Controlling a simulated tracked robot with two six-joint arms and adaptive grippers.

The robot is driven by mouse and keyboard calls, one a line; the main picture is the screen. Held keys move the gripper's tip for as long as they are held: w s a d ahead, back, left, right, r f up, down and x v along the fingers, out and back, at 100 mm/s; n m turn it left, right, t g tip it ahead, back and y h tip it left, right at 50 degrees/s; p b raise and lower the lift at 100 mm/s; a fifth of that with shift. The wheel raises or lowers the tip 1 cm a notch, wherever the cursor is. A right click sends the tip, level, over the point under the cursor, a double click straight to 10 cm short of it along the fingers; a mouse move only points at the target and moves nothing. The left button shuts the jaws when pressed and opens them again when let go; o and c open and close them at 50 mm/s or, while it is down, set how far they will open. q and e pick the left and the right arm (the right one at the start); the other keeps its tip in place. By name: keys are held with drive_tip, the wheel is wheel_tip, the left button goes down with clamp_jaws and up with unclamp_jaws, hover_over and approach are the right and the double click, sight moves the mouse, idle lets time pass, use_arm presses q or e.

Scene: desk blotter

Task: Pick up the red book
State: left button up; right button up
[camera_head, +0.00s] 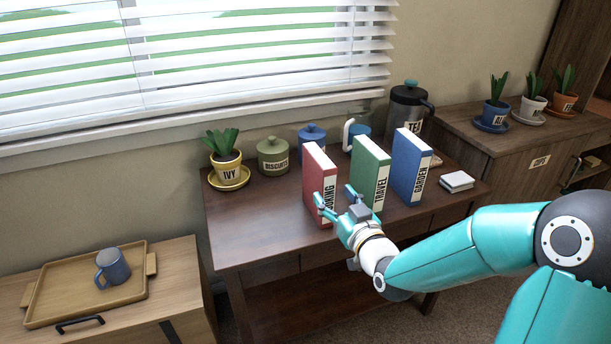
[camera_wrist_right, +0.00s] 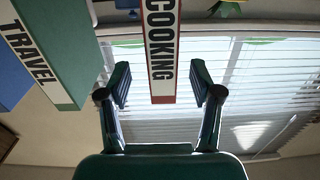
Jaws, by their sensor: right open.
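The red book (camera_head: 315,168) stands upright on the dark wooden desk, its spine lettered COOKING, leftmost of three books. My right gripper (camera_head: 335,198) is in front of its spine, fingers spread and empty. In the right wrist view the red book's spine (camera_wrist_right: 161,45) shows between the two open fingertips (camera_wrist_right: 162,80), with a gap on each side. I cannot tell how deep the fingers reach along the book. The gripper hides the lower part of the spine in the head view. My left gripper is not in view.
A green TRAVEL book (camera_head: 367,170) and a blue GARDEN book (camera_head: 408,165) stand to the right. The desk's front left (camera_head: 250,225) is clear.

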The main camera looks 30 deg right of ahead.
sight(319, 180)
drive_tip(key=shift+a+f+x, duration=0.1)
drive_tip(key=shift+a+x, duration=0.05)
drive_tip(key=shift+x, duration=1.8)
drive_tip(key=shift+a+f+x, duration=0.1)
drive_tip(key=shift+x, duration=1.85)
clamp_jaws()
